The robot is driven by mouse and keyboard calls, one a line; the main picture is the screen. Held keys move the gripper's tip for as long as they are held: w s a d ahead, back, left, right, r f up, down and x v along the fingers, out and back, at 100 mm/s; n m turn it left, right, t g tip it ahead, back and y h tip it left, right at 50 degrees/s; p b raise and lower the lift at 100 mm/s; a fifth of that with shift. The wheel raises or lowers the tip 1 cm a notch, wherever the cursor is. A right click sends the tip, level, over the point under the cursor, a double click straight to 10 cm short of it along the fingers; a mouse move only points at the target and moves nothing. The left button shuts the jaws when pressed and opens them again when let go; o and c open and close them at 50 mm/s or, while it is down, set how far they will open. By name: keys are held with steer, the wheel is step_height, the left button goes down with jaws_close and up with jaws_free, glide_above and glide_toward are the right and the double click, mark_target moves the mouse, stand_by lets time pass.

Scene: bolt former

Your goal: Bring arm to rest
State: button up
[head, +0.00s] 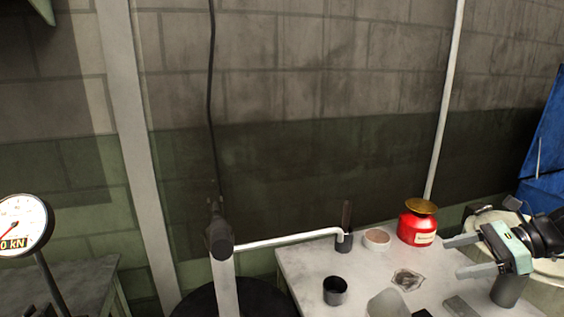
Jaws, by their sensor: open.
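My gripper (461,256) is at the right of the head view, above the right side of a pale worktable (310,262). Its two grey fingers point left and stand apart, with nothing between them. The gripper body is pale green, and the dark wrist behind it runs off the right edge. The fingers are just right of and below a red jar (417,228) with a brass-coloured lid; I cannot tell how far apart they are in depth.
A gauge (23,226) stands at left. A white pipe (285,240) reaches the table. A blue sheet (545,150) hangs right.

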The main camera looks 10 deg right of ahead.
steer(key=s+a+n+g+h, duration=0.2)
steer(key=s+a+n+g, duration=0.15)
steer(key=a+n, duration=0.4)
steer(key=s+a+n+g+h, duration=0.2)
steer(key=a+n+g, duration=0.2)
steer(key=a, duration=0.6)
steer(key=s+a+r+n+t+h+b, duration=0.1)
steer(key=s+a+n+h, duration=0.6)
steer(key=n, duration=1.1)
steer(key=shift+s+a+r+t+b, duration=0.4)
steer(key=shift+s+a+r+t, duration=0.35)
steer(key=shift+s+a, duration=2.25)
steer(key=shift+s+d+f+n, duration=0.15)
steer(key=shift+s+d+n, duration=0.1)
steer(key=shift+s+d, duration=0.55)
